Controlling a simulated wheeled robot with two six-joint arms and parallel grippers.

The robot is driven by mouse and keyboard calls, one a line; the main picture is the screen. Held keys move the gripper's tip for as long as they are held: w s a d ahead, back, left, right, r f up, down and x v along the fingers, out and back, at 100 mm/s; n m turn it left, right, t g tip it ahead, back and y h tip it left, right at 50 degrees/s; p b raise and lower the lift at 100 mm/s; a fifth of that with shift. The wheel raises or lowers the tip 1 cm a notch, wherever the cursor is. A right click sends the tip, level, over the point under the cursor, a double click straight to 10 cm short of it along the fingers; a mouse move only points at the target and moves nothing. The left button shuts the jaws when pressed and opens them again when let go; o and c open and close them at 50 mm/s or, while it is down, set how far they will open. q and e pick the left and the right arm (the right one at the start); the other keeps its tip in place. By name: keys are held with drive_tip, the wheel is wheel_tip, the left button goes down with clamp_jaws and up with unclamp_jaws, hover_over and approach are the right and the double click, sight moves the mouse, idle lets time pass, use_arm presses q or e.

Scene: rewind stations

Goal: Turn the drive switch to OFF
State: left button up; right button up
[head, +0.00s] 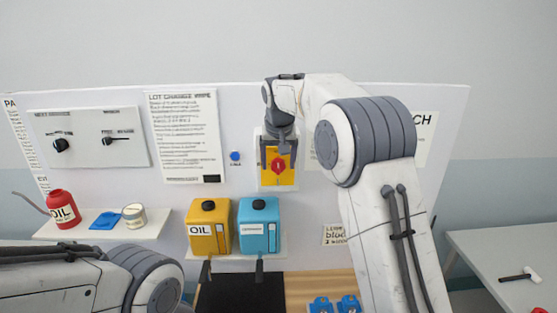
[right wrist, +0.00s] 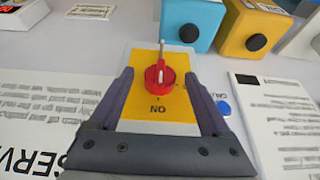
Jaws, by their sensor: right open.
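The drive switch is a red rotary knob (head: 278,166) on a yellow plate (head: 268,180) fixed to the white wall panel. My right gripper (head: 278,152) is open in front of the plate. In the right wrist view the two fingers of my right gripper (right wrist: 158,73) stand on either side of the knob, with gaps between. In the head view the gripper partly covers the plate's top. My left gripper is out of view.
A blue button (head: 235,156) sits left of the plate. A yellow oil can (head: 208,230) and a blue can (head: 258,230) stand on a shelf below. A printed sheet (head: 185,140) hangs at left. A red oil bottle (head: 63,210) stands on the left shelf.

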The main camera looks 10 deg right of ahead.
drive_tip(key=shift+w+f, duration=0.15)
drive_tip(key=shift+f, duration=0.35)
drive_tip(key=shift+c, duration=0.3)
clamp_jaws()
